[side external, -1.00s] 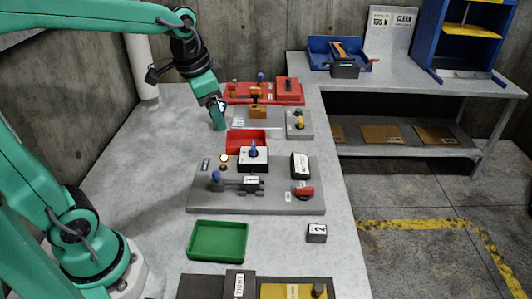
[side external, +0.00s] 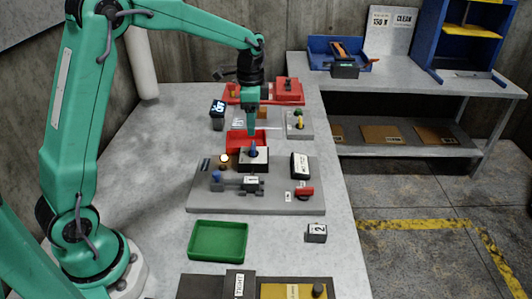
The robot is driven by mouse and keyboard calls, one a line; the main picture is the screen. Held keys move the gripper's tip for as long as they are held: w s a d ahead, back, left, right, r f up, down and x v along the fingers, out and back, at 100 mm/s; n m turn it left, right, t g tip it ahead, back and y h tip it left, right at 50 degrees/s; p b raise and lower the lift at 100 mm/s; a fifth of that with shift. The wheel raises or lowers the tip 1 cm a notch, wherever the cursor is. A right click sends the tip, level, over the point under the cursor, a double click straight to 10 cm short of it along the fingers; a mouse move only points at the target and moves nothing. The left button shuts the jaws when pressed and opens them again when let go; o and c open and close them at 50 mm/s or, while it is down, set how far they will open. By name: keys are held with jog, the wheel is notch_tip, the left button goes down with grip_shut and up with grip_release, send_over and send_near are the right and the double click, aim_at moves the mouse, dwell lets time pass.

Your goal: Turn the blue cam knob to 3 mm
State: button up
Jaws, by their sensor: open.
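A blue pointed knob (side external: 253,149) stands upright on a white-topped black block (side external: 254,164) at the back of the grey panel (side external: 200,198). I take it to be the cam knob; its markings are too small to read. My gripper (side external: 251,133) points straight down just above the knob. It is open and holds nothing visible. I cannot tell whether its fingertips touch the knob's top. A second blue knob (side external: 216,177) ends a lever at the left of the panel.
A red tray (side external: 237,142) lies behind the block. A black display (side external: 217,108) stands to its left, and a white-labelled black box (side external: 300,165) and red knob (side external: 304,192) are at right. A green tray (side external: 217,240) is in front. The table's left side is clear.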

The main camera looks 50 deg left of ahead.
aim_at(253, 145)
jog(key=shift+f, duration=0.25)
jog(key=shift+f, duration=3.75)
jog(key=c, duration=1)
